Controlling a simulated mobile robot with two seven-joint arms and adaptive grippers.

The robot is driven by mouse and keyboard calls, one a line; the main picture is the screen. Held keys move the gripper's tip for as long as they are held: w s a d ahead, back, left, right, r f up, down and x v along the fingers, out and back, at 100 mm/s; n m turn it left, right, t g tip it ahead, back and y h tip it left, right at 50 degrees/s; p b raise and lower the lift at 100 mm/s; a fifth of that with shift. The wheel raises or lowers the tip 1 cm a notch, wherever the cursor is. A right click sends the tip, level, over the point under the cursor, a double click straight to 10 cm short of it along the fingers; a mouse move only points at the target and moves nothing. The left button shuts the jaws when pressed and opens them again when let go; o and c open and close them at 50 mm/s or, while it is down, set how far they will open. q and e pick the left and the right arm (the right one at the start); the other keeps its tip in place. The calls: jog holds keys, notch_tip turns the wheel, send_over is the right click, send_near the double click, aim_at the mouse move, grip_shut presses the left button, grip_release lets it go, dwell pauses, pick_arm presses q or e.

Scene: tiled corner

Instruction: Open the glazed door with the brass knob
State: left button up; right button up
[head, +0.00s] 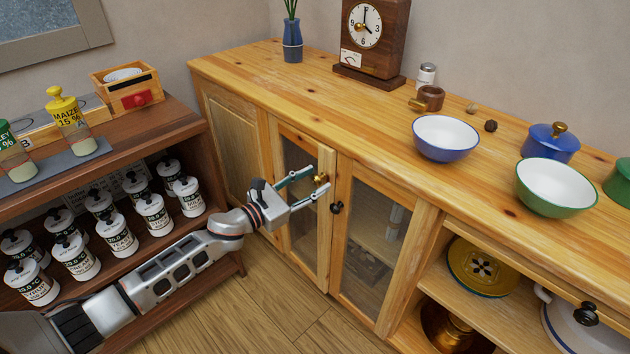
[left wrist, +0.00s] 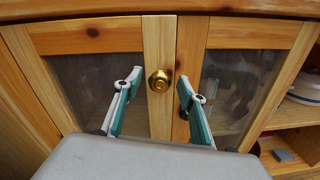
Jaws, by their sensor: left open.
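The glazed door with the brass knob (head: 325,240) is the left one of two glazed doors in the pine sideboard. It looks closed; it also shows in the left wrist view (left wrist: 90,38). Its round brass knob (head: 320,179) sits high on the right-hand stile. My left gripper (head: 321,178) is open, with its fingertips at the knob. In the left wrist view, the knob (left wrist: 159,80) appears between the two fingers (left wrist: 159,77), with a gap on each side. I cannot tell how far the tips reach past it. My right gripper is out of view.
The neighbouring glazed door has a dark knob (head: 337,207) close to my lower finger. A dark wooden shelf (head: 200,125) with several labelled jars stands beside my left arm. Bowls and a clock (head: 372,30) stand on the sideboard top. The floor in front (head: 285,315) is clear.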

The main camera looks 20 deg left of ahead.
pick_arm(q)
jog(key=shift+w+d, duration=0.2)
jog(key=shift+w, duration=0.2)
jog(key=shift+c, duration=0.3)
